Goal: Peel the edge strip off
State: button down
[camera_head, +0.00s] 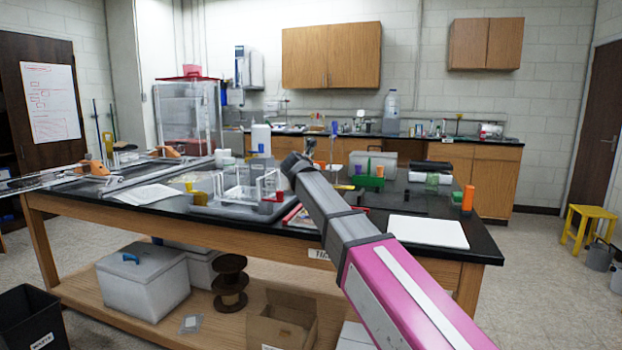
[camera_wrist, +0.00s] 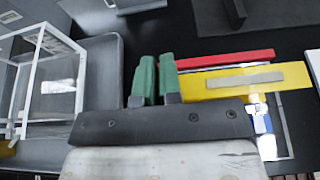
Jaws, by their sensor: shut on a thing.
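A clear box frame (camera_head: 250,185) with white edges stands on a grey tray (camera_head: 222,207) on the bench. In the wrist view the frame (camera_wrist: 50,80) is at the left, on the tray (camera_wrist: 100,75), apart from my gripper. My gripper (camera_wrist: 157,80) has two green fingers close together, with a narrow dark gap between them. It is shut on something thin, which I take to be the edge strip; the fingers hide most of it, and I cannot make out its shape. In the head view my arm hides the fingertips.
Right of my fingers lie a yellow bar (camera_wrist: 255,80) with a grey band and a red bar (camera_wrist: 235,60). A white board (camera_head: 428,231) lies at the bench's front right, near an orange cylinder (camera_head: 468,198). A green block (camera_head: 368,181) stands behind my arm.

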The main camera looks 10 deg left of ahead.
jog(key=shift+r, duration=0.95)
dwell(0.9)
jog(key=shift+r, duration=4)
